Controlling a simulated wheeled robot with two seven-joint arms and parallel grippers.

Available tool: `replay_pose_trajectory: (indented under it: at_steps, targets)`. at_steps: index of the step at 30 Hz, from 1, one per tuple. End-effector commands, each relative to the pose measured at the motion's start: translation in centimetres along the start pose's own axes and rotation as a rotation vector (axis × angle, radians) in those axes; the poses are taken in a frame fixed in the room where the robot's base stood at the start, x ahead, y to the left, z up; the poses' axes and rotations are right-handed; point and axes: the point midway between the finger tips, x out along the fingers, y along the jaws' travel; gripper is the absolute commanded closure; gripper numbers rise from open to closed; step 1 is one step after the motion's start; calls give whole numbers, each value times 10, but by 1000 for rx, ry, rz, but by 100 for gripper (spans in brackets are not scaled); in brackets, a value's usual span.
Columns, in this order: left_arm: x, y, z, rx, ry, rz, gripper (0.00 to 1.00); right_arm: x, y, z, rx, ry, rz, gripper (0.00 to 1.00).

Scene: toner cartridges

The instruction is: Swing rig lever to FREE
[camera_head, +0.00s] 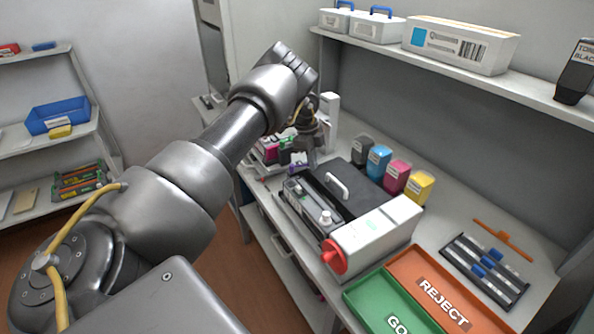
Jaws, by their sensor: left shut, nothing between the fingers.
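The rig (375,240) stands on the bench in the middle, a white housing with a red round knob (333,257) on its front left end. Beside it are a dark lid with a white handle (336,185) and a long grey bed with a small pale upright knob (325,217). I cannot tell which part is the lever, and no FREE marking is readable. My left arm reaches across from the left, and my left gripper (298,160) points down beyond the rig's far end, shut and empty, small and partly hidden among clutter. My right gripper is out of view.
Black, blue, magenta and yellow toner bottles (397,176) stand behind the rig. A green tray (385,303) and an orange REJECT tray (430,285) lie at the front. A rack with blue clips (485,268) is at right. A shelf (450,71) overhangs the bench.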

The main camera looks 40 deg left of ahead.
Motion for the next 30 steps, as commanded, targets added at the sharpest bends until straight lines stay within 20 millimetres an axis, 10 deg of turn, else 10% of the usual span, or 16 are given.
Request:
replay_pose_trajectory:
  at_steps: [30]
  targets:
    - [-42, -8, -5, 1, 1, 0, 100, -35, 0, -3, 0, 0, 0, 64]
